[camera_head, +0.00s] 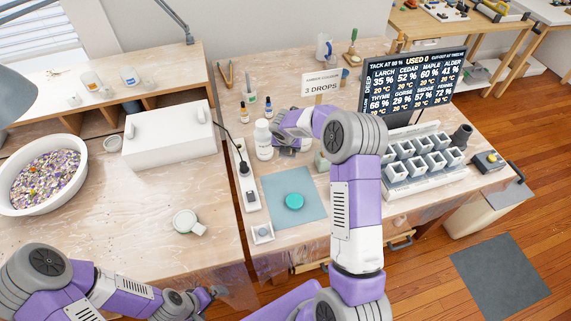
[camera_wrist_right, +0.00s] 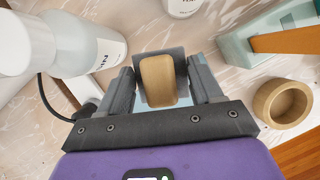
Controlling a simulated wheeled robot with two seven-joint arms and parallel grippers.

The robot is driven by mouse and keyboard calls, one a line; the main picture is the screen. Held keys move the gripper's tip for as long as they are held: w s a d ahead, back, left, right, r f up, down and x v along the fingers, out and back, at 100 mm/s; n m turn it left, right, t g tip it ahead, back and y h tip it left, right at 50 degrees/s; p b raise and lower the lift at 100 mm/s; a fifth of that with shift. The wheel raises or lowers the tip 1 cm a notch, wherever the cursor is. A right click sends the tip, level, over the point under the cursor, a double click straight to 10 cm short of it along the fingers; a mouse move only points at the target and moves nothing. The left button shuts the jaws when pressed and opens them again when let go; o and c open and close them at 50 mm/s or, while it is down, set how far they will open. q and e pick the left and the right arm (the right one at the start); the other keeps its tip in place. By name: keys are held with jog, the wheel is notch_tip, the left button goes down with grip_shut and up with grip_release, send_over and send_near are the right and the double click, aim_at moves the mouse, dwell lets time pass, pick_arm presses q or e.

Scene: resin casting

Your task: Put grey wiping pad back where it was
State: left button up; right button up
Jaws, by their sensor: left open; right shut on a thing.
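The grey wiping pad (camera_wrist_right: 178,55) shows in the right wrist view as a grey square behind a rounded tan grip (camera_wrist_right: 158,80). My right gripper (camera_wrist_right: 162,85) is shut on it, a finger on each side. In the head view my right gripper (camera_head: 285,146) is over the middle bench, just right of a white bottle (camera_head: 263,140); the pad is hard to tell from the fingers there. My left gripper (camera_head: 208,296) is open and empty near the front edge of the left bench.
A blue mat (camera_head: 280,188) with a teal disc (camera_head: 294,201) lies in front of my right gripper. A wooden ring-shaped cup (camera_wrist_right: 283,103) and a pale teal block (camera_wrist_right: 240,45) stand close to its right. A power strip (camera_head: 247,180) runs left. Moulds (camera_head: 420,158) and a screen (camera_head: 411,80) stand right.

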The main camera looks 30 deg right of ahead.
jog(key=b, duration=0.2)
send_near(288, 165)
jog(key=x, duration=0.5)
jog(key=shift+w+d, duration=0.15)
jog(key=shift+w, duration=0.05)
jog(key=shift+r, duration=0.1)
jog(key=shift+f+b, duration=0.4)
jog(key=shift+f, duration=0.15)
jog(key=o, duration=0.9)
jog(key=p+v, duration=0.3)
jog(key=v, duration=1)
jog(key=shift+w+r, duration=0.1)
jog(key=shift+d, duration=0.1)
